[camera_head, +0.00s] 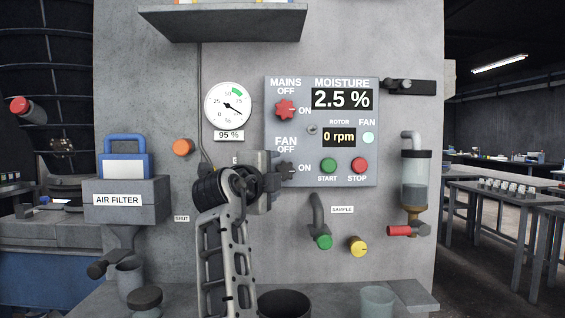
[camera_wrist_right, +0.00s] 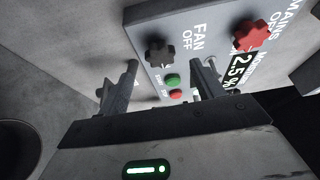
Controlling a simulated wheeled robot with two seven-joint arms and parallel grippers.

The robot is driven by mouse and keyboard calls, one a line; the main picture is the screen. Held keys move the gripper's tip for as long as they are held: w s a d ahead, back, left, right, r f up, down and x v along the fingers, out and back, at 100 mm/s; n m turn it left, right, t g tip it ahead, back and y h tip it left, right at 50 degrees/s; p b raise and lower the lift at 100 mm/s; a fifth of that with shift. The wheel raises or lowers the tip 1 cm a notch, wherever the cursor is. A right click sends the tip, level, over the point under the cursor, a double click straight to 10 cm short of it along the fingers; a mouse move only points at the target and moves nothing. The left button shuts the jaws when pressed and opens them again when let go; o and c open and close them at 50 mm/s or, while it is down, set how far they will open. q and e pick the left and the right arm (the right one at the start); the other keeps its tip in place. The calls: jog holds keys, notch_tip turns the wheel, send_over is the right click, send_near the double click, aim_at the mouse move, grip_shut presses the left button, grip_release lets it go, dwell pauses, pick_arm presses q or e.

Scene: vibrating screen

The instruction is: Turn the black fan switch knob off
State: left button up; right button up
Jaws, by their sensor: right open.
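The black fan knob (camera_head: 287,169) sits on the grey control panel (camera_head: 320,179), below the FAN OFF label and left of ON. It also shows in the right wrist view (camera_wrist_right: 158,52), where its pointer direction is hard to read. My right gripper (camera_head: 274,172) is just left of the knob in the head view and partly covers that area. In the wrist view my right gripper's fingers (camera_wrist_right: 167,84) are spread, with the black knob beyond and between them; nothing is held. My left gripper is not in view.
The red mains knob (camera_head: 285,110) is above the fan knob. Green start (camera_head: 328,166) and red stop (camera_head: 359,165) buttons are to the right. The rotor display (camera_head: 339,137) reads 0 rpm. An orange knob (camera_head: 182,147) and the air filter box (camera_head: 126,200) are left.

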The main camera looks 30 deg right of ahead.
aim_at(284, 172)
jog(key=p+x, duration=0.1)
jog(key=x, duration=0.4)
jog(key=shift+r+p, duration=0.15)
jog(key=shift+p, duration=0.25)
jog(key=shift+w+d, duration=0.45)
jog(key=shift+d, duration=0.15)
jog(key=shift+c, duration=0.4)
jog(key=shift+f, duration=0.2)
jog(key=c, duration=0.9)
